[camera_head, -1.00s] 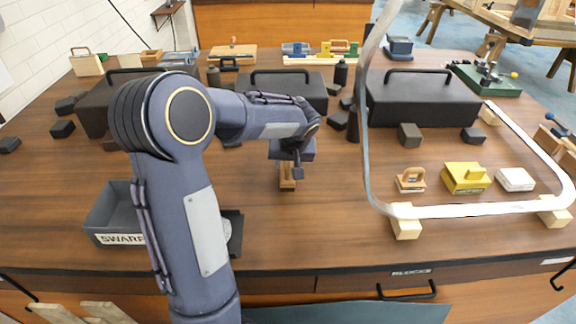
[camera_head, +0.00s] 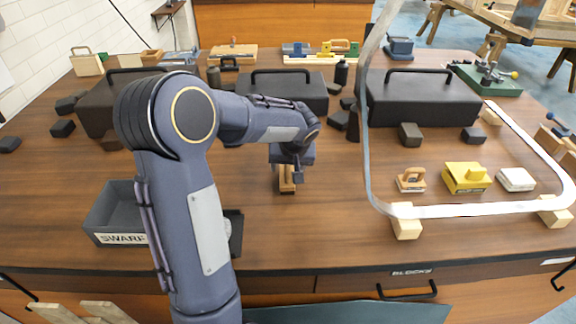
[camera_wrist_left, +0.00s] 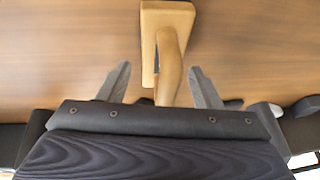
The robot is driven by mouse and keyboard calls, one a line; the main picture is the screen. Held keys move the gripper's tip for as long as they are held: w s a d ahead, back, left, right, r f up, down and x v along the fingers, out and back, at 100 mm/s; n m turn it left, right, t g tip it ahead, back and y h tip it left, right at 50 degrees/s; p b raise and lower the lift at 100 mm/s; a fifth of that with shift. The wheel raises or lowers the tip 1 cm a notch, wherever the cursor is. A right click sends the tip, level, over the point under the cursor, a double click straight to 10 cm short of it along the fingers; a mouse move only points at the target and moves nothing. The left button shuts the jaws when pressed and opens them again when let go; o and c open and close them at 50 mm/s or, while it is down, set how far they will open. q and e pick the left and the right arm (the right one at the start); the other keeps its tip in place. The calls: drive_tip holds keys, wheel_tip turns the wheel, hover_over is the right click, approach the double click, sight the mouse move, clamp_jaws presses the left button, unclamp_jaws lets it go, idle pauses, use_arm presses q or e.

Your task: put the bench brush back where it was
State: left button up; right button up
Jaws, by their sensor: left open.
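A light wooden piece with a raised handle, which looks like the bench brush (camera_head: 287,187), lies on the brown table under my left gripper (camera_head: 294,178). In the left wrist view the brush (camera_wrist_left: 167,20) shows its block at the top, and its handle reaches down between the two fingers. My left gripper (camera_wrist_left: 163,76) is open, with one finger on each side of the handle and a visible gap on both sides. Any bristles are hidden. My right gripper is not in view.
A grey SWARF tray (camera_head: 112,213) stands to the left. A pale curved strip (camera_head: 366,150) on wooden blocks arches at the right, around a small wooden handled block (camera_head: 411,180) and a yellow block (camera_head: 466,177). Black handled cases (camera_head: 424,100) stand behind. Bare table lies around the brush.

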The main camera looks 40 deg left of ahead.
use_arm(q)
drive_tip(key=v, duration=1.2)
drive_tip(key=s+d+f+m+t+h, duration=0.1)
drive_tip(key=s+d+f+m+h, duration=0.1)
drive_tip(key=s+d, duration=0.5)
drive_tip(key=s+d+f+m+t+h, duration=0.2)
drive_tip(key=s+d, duration=0.6)
drive_tip(key=s, duration=0.6)
drive_tip(key=f+m+h, duration=0.1)
drive_tip(key=m+h, duration=0.1)
drive_tip(key=h, duration=0.1)
drive_tip(key=shift+s+d+f+h, duration=0.15)
drive_tip(key=shift+s+d+h, duration=0.05)
drive_tip(key=shift+s+h, duration=0.15)
drive_tip(key=shift+c, duration=0.5)
